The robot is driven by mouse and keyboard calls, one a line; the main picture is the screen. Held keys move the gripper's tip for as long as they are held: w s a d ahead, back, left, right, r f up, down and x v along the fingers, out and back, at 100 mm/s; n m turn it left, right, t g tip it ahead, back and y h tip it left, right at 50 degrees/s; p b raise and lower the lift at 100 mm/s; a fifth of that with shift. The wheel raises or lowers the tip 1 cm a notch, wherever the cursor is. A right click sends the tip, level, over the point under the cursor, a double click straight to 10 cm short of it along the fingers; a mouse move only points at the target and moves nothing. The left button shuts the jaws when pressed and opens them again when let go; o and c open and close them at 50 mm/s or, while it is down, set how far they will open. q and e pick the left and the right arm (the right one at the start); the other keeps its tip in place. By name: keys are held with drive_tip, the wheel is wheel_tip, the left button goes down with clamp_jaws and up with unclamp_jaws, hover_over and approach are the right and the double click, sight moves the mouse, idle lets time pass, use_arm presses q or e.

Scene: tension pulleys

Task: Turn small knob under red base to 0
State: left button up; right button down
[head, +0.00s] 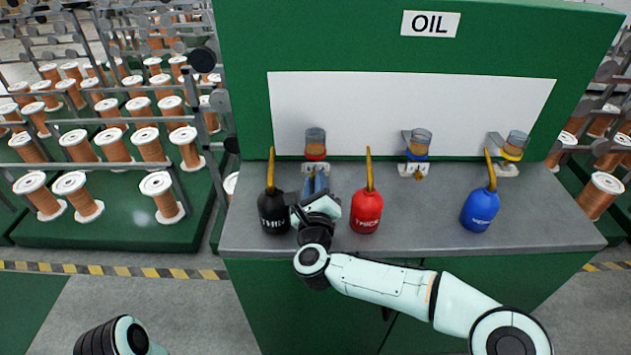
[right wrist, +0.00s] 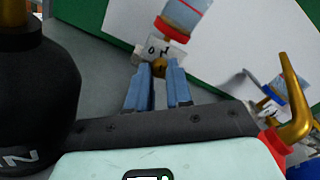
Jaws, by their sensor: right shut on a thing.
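A clear cup with a red base (head: 315,154) is mounted at the back of the bench, left of two similar cups. In the right wrist view the red base (right wrist: 169,29) has a white plate (right wrist: 150,48) with dark marks beneath it. The small brass knob (right wrist: 159,66) is below the plate. My right gripper (head: 315,181) has its blue fingers (right wrist: 161,72) shut on the knob, one on each side. The fingers hide part of the knob, and its exact setting cannot be read. My left gripper is out of view.
A black oil can (head: 273,212) stands close left of my right gripper, and a red can (head: 367,212) close right. A blue can (head: 480,210) is further right. Blue-based (head: 417,150) and yellow-based (head: 514,148) cups are at the back. The grey bench (head: 425,225) is clear between cans.

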drive_tip(key=n+p, duration=0.1)
drive_tip(key=n, duration=0.4)
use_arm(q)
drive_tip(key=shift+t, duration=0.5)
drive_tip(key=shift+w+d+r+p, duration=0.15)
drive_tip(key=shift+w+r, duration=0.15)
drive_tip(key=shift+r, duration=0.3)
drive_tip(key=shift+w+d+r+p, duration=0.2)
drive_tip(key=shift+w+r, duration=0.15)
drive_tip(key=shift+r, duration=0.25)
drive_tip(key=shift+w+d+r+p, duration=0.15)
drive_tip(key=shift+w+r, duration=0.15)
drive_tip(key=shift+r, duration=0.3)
use_arm(e)
drive_tip(key=shift+n, duration=1.3)
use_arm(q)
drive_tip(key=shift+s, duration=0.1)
use_arm(e)
drive_tip(key=c, duration=1)
unclamp_jaws()
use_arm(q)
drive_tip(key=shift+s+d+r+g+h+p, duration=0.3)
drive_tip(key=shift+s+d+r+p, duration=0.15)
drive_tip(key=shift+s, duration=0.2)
use_arm(e)
drive_tip(key=s, duration=1.3)
drive_tip(key=shift+s, duration=0.25)
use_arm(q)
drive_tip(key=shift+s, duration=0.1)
